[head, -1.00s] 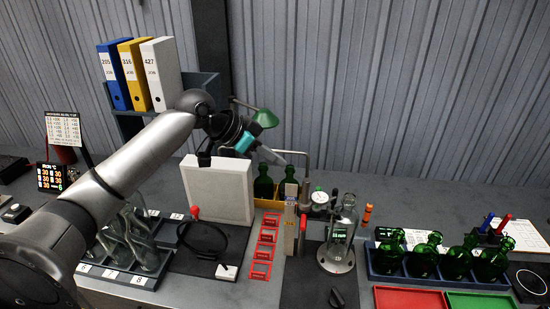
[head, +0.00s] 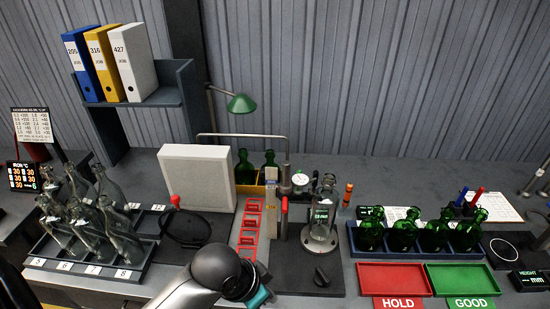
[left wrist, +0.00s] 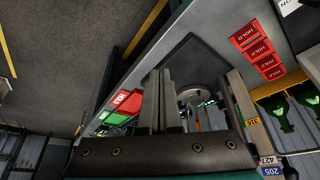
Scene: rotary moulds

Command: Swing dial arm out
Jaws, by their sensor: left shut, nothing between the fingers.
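The dial gauge (head: 300,180), a small round white face, sits at the grey post (head: 286,185), just left of the top of a clear bottle (head: 323,195). The bottle stands upright on a round metal base (head: 320,241); I cannot tell whether the gauge touches it. My right gripper is not in view.
Green bottles stand in a blue rack (head: 430,253) behind the red HOLD tray (head: 395,279) and green GOOD tray (head: 462,279). Clear bottles fill a rack (head: 85,270) at left. A white box (head: 196,178) and a bent rod (head: 240,135) stand left of the post.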

